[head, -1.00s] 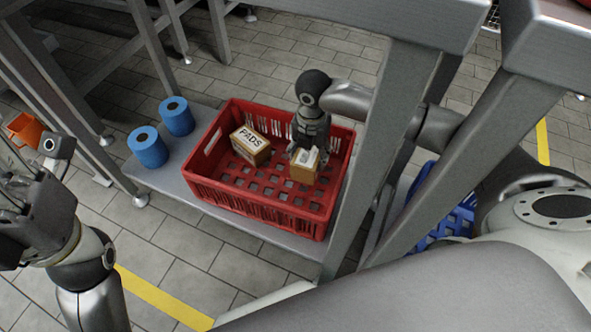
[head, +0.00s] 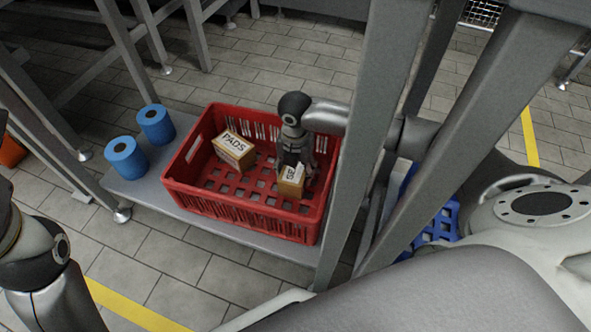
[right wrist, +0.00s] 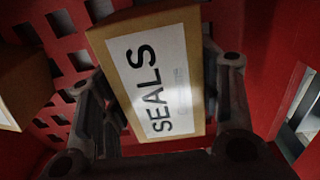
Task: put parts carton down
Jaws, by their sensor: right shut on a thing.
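The parts carton, a small brown carton (head: 290,188) with a white label, is inside the red crate (head: 240,216), in its right half. In the right wrist view the carton (right wrist: 158,75) shows the word SEALS. My right gripper (head: 293,168) reaches down into the crate and is shut on this carton, with a finger on each side in the right wrist view (right wrist: 155,105). The carton is low in the crate; I cannot tell whether its underside touches the crate floor. Of my left arm only the wrist part shows at the left edge; its fingers are out of frame.
A second carton marked PADS (head: 233,151) stands in the crate's left half, apart from the held one. Two blue rolls (head: 126,158) stand left of the crate on the grey shelf (head: 150,192). A grey post (head: 365,130) rises close on the right. A blue crate (head: 440,222) is beyond it.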

